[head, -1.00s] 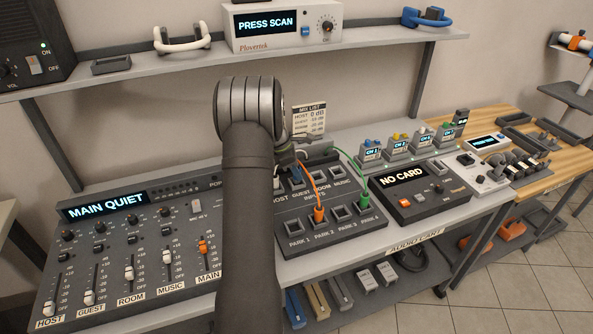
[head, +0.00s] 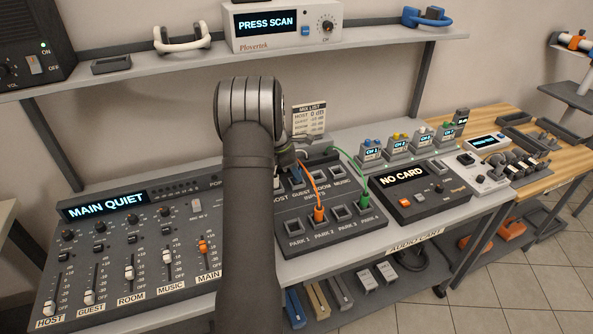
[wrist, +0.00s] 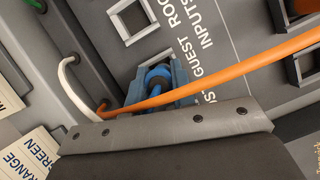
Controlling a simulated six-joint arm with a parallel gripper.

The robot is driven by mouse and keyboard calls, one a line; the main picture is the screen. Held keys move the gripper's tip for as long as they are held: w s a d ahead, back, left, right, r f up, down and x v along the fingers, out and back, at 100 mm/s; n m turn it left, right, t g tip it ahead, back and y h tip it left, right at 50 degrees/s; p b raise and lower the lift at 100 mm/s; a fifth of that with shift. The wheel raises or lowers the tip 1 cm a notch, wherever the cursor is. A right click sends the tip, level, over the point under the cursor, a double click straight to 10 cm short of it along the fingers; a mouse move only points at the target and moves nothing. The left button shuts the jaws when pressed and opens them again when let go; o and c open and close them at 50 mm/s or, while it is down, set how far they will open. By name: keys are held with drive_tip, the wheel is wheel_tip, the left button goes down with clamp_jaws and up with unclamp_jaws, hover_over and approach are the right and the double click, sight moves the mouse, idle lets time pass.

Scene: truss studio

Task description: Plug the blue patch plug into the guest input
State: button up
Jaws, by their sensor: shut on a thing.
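My gripper (wrist: 158,100) is shut on the blue patch plug (wrist: 156,76), low over the patch panel (head: 282,229). In the wrist view the plug is at the socket beside the GUEST label (wrist: 187,62), partly behind the orange cable. I cannot tell how deep it sits. In the head view my arm hides most of the gripper; a bit of blue shows near the GUEST input (head: 297,184).
An orange plug (head: 319,214) stands in PARK 2 and a green plug (head: 362,208) in PARK 4. The orange cable (wrist: 230,72) crosses close in front of my gripper. A white cable (wrist: 72,92) loops at left. The mixer (head: 130,255) reads MAIN QUIET.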

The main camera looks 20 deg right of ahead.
drive_tip(key=shift+f, duration=0.35)
drive_tip(key=o, duration=0.7)
drive_tip(key=shift+v, duration=5.5)
drive_tip(key=shift+x, duration=4.3)
